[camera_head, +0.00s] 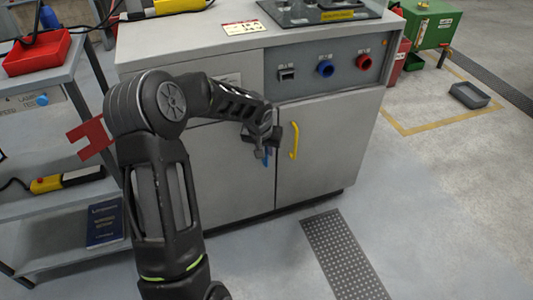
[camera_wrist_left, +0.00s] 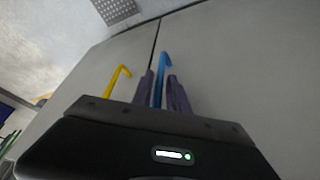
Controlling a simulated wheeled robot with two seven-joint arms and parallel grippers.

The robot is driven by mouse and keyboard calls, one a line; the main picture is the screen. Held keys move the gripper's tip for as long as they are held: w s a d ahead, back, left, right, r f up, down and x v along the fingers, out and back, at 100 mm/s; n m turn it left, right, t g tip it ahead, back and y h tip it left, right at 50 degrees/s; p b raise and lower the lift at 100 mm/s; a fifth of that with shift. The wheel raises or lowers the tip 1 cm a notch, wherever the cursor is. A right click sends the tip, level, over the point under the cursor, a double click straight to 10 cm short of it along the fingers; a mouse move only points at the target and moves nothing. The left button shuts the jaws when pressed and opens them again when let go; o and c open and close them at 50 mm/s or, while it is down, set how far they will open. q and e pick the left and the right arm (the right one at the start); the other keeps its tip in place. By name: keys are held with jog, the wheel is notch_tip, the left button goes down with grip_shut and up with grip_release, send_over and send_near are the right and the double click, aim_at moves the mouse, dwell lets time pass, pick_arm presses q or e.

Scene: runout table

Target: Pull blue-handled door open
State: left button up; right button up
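The blue handle (camera_head: 266,157) is on the left grey door (camera_head: 228,178) of the cabinet, close to the seam between the two doors. Both doors look shut. My left gripper (camera_head: 263,148) is at the blue handle and hides much of it in the head view. In the left wrist view, the blue handle (camera_wrist_left: 162,75) stands between the two dark fingers of my left gripper (camera_wrist_left: 161,92), with narrow gaps on its sides, so the fingers look open around it. The right door (camera_head: 325,150) has a yellow handle (camera_head: 294,141). My right gripper is not in view.
The cabinet top (camera_head: 190,42) carries devices and a label. A control panel (camera_head: 325,67) sits above the right door. A shelf cart (camera_head: 50,185) stands close on the left. A perforated floor strip (camera_head: 340,255) lies in front; the floor around it is clear.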

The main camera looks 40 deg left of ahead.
pick_arm(q)
jog(key=shift+x, duration=1.05)
jog(key=shift+c, duration=0.3)
grip_shut()
dwell(0.3)
